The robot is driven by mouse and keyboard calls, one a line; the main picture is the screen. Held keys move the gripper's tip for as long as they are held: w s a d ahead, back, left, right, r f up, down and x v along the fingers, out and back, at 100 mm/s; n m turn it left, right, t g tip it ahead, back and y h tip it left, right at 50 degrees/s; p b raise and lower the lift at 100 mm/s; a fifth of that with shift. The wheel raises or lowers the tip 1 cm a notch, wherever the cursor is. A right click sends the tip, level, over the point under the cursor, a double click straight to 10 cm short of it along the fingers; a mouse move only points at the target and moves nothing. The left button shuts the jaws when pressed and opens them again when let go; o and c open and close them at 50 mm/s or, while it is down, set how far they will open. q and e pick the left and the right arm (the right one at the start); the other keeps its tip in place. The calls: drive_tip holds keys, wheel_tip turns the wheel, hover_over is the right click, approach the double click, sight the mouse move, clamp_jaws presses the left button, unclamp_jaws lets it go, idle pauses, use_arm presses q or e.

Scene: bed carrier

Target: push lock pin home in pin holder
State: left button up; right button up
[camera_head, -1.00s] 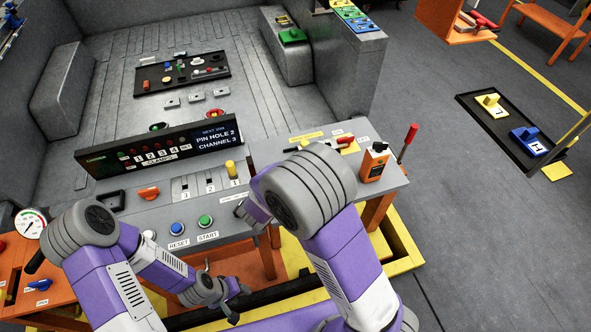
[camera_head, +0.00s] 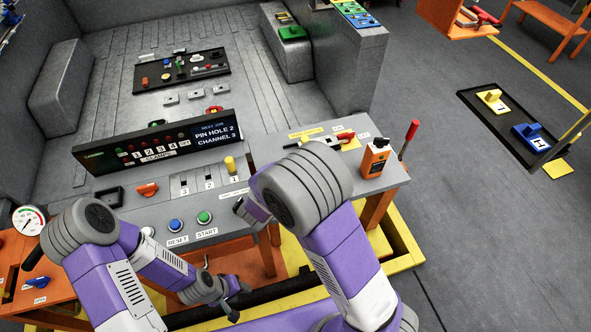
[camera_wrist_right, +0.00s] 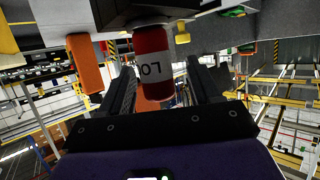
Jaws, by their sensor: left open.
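A red cylinder with a white band lettered "LO" (camera_wrist_right: 152,62), which looks like the lock pin, stands between the fingers of my right gripper (camera_wrist_right: 165,88) in the right wrist view. The fingers are apart, with a gap beside the cylinder, so it does not look gripped. A dark block (camera_wrist_right: 145,12) at the cylinder's upper end may be the pin holder; I cannot tell how deep the pin sits. In the head view my right arm hides most of the right gripper and the pin. My left gripper (camera_head: 235,300) is open and empty, low in front of the console.
Floor at the right holds a black tray (camera_head: 505,135).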

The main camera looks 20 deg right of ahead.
drive_tip(key=p+v, duration=0.1)
drive_tip(key=v, duration=0.6)
drive_tip(key=shift+s+a+p, duration=0.2)
drive_tip(key=shift+p, duration=0.1)
idle(0.4)
